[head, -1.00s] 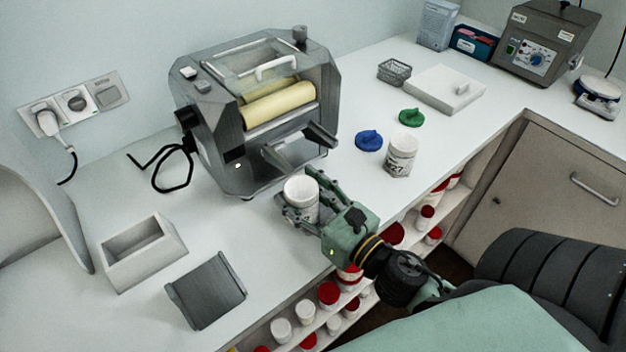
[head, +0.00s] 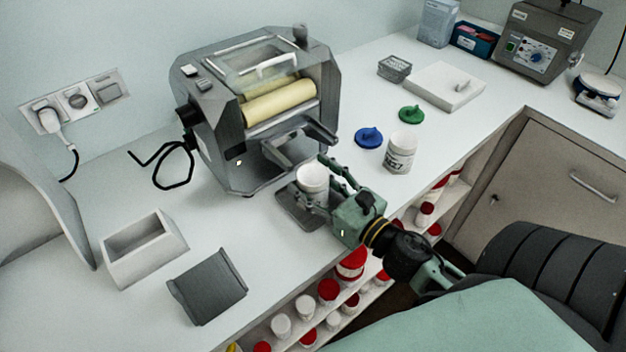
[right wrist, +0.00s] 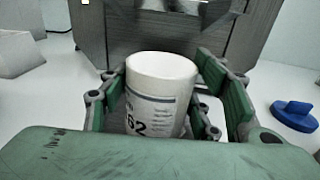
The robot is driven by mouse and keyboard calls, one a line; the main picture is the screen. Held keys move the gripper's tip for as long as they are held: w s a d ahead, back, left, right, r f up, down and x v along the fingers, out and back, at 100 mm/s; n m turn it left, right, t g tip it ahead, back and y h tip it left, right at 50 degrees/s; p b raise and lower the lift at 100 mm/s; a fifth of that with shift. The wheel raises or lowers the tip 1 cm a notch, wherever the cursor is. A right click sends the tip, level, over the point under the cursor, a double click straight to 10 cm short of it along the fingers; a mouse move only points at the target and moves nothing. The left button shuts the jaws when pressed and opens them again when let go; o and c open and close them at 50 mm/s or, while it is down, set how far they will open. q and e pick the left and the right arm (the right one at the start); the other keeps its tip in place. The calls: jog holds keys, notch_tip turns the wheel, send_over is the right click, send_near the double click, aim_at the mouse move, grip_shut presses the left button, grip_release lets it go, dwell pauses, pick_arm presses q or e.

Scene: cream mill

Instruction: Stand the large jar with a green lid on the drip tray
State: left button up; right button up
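A white open jar (head: 312,179) without a lid is between the fingers of my right gripper (head: 325,182). In the right wrist view the jar (right wrist: 158,97) stands upright, with a label ending in "2", and fingers close in on both sides. The grey drip tray (head: 297,217) lies in front of the mill, partly under the jar; I cannot tell whether they touch. A second open white jar (head: 401,153), marked "27", stands to the right. A green lid (head: 411,114) and a blue lid (head: 369,138) lie behind it. My left gripper is not in view.
The mill (head: 262,120) with pale rollers stands directly behind the held jar. A light box (head: 145,250) and a dark grey piece (head: 207,287) lie to the left. Jars fill the shelf below the counter's front edge. A white slab (head: 445,88) lies at the back right.

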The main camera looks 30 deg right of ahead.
jog(key=shift+o, duration=1.3)
jog(key=shift+r, duration=0.1)
jog(key=shift+r, duration=0.2)
jog(key=s+b, duration=0.1)
jog(key=s, duration=0.2)
jog(key=s+d+b, duration=0.1)
jog(key=s, duration=0.3)
jog(key=s+b, duration=0.2)
jog(key=s, duration=0.2)
jog(key=shift+s+d+f, duration=0.15)
jog(key=shift+d+f, duration=0.05)
jog(key=shift+d, duration=0.15)
jog(key=shift+s+r, duration=0.1)
jog(key=shift+s, duration=0.25)
